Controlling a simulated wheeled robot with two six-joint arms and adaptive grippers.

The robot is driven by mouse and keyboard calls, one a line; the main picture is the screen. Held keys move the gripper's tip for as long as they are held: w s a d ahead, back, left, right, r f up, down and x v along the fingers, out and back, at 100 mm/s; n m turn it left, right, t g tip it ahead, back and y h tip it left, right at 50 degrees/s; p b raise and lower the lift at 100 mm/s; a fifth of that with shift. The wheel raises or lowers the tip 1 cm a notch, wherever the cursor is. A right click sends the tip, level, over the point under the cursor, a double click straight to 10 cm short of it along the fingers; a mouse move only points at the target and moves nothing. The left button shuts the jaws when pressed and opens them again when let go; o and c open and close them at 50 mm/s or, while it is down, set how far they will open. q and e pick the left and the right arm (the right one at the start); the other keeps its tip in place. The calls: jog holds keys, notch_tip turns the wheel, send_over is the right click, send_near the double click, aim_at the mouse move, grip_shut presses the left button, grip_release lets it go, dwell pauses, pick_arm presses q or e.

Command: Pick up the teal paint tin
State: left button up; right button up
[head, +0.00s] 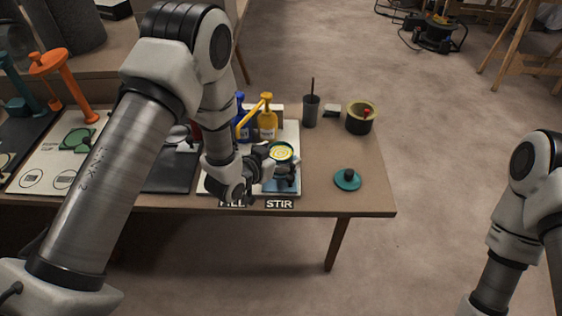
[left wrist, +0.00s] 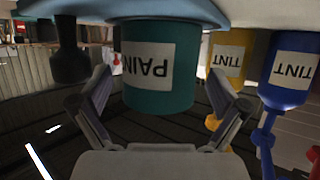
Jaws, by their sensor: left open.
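A yellow tint bottle (head: 267,124) and a blue tint bottle (head: 241,127) stand just behind the tin. A dark cup (head: 311,112), a yellow-rimmed black pot (head: 358,124) and a teal lid (head: 348,180) are to the right. The table's front right is mostly bare.

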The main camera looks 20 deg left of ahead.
pick_arm(q)
jog(key=shift+w, duration=0.15)
jog(key=c, duration=1.5)
